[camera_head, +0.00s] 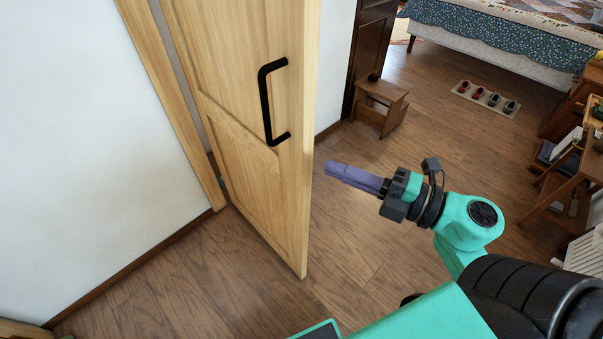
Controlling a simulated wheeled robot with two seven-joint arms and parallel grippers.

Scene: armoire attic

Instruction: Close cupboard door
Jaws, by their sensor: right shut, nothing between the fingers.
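The cupboard door (245,125) is light wood with a black bar handle (266,104). It stands open, swung out from the light wood frame (177,98) at its left, with a dark gap between them. My right gripper (328,168), with purple fingers, is shut and empty. It is just right of the door's free edge (303,150) in the picture, below the handle's height. Whether it touches the door I cannot tell, but a small gap shows. My left gripper is not in view.
The wood floor (390,240) is mostly clear. A small wooden step stool (382,103) stands behind the door, by a dark wood post. Shoes on a mat (486,99) lie before a bed (500,40). Wooden furniture (560,165) stands at the right. A white wall (80,130) is at left.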

